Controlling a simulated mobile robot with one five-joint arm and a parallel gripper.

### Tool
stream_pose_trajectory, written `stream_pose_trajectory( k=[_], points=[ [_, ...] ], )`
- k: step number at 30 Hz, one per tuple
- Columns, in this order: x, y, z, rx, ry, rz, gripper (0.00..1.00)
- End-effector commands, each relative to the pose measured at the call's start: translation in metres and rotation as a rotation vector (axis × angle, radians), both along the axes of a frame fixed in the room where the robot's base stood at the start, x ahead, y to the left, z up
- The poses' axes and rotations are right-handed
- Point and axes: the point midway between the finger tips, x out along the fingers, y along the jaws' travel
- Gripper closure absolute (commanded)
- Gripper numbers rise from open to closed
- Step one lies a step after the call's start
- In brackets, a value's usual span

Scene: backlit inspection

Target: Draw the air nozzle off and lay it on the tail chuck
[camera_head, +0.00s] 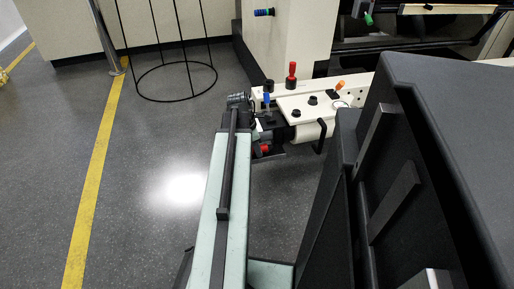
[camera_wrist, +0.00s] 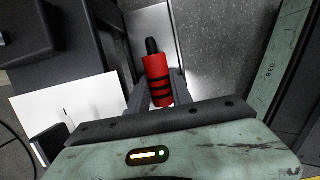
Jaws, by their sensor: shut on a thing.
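My gripper (camera_wrist: 159,92) is shut on a red cylinder (camera_wrist: 157,78) with black bands and a black tip, which looks like the air nozzle. In the wrist view it sits between the two dark fingers, its tip pointing away from the palm. In the head view my gripper is at the end of my pale green arm, and a small part of the red nozzle (camera_head: 265,149) shows there, beside the cream machine. Much of the gripper is hidden by the arm. I cannot tell which part is the tail chuck.
The cream machine top (camera_head: 318,101) carries an upright red piece (camera_head: 292,75), a blue piece (camera_head: 266,100), an orange piece (camera_head: 341,86) and black knobs. A blue banded piece (camera_head: 264,12) sticks out of the cabinet. A black wire stand (camera_head: 177,81) stands on the floor.

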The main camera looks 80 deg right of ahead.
Motion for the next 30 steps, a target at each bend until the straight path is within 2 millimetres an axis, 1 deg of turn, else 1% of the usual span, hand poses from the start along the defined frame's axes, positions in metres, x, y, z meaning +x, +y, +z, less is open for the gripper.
stream_pose_trajectory(
  k=[1,2,3,7,11,14,21,24,27,30],
  points=[
    [-0.001,0.004,-0.009,0.013,-0.008,-0.002,0.68],
    [-0.001,0.004,-0.009,0.013,-0.008,-0.002,0.59],
    [-0.001,0.004,-0.009,0.013,-0.008,-0.002,0.48],
    [-0.001,0.005,-0.009,0.013,-0.008,-0.002,0.48],
    [0.000,0.006,0.000,0.012,-0.008,-0.002,0.48],
    [0.003,0.008,0.015,0.010,-0.008,-0.001,0.48],
    [0.012,0.012,0.067,-0.006,-0.005,0.000,0.48],
    [0.016,0.013,0.080,-0.011,-0.004,0.000,0.48],
    [0.017,0.013,0.084,-0.014,-0.003,0.001,0.48],
    [0.017,0.013,0.082,-0.016,-0.003,0.000,0.48]
  ],
)
